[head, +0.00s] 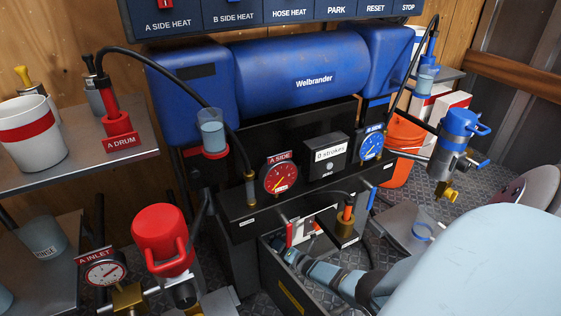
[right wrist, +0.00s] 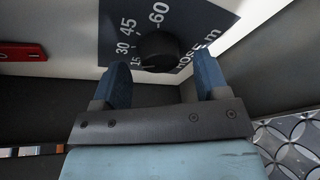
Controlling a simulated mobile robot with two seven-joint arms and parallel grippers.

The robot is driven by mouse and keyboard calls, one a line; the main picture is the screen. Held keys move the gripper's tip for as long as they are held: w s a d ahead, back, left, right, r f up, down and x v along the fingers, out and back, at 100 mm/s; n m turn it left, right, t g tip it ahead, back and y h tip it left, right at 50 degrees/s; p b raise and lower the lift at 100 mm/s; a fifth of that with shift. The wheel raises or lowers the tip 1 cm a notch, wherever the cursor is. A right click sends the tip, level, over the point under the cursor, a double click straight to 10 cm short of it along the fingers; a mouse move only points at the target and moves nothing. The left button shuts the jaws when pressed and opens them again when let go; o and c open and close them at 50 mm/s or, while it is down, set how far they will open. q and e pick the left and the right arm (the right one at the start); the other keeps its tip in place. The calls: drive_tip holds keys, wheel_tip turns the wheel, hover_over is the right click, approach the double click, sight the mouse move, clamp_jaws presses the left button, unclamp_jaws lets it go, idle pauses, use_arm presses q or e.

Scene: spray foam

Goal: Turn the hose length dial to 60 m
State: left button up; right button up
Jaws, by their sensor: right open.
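The hose length dial is a round black knob (right wrist: 160,50) on a dark panel (right wrist: 190,20) in the right wrist view. White marks 15, 30, 45 and 60 curve around its left and upper side, and part of a hose label with "m" shows at its right. I see no clear pointer on the knob, so its setting cannot be told. My right gripper (right wrist: 162,70) is open, with one blue finger on each side just below the knob; contact cannot be told. In the head view the right gripper (head: 298,263) reaches low into the machine's base, and the dial is not discernible there.
A red object (right wrist: 20,51) lies left of the dial panel. Above my arm stand the red A-side gauge (head: 280,178), the blue gauge (head: 371,146) and a strokes counter (head: 326,155). A red pump (head: 160,240) is at left; a blue-topped pump (head: 457,140) is at right.

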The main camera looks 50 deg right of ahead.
use_arm(q)
drive_tip(key=shift+w+a+r+m, duration=0.1)
drive_tip(key=shift+m, duration=0.2)
use_arm(e)
drive_tip(key=shift+w+f, duration=0.1)
drive_tip(key=shift+w, duration=0.55)
drive_tip(key=c, duration=0.9)
drive_tip(key=shift+f+m+t+y, duration=0.1)
drive_tip(key=shift+m+t+y, duration=0.3)
drive_tip(key=shift+m, duration=0.7)
drive_tip(key=o, duration=0.9)
use_arm(q)
drive_tip(key=shift+r, duration=0.1)
use_arm(e)
drive_tip(key=shift+s, duration=0.15)
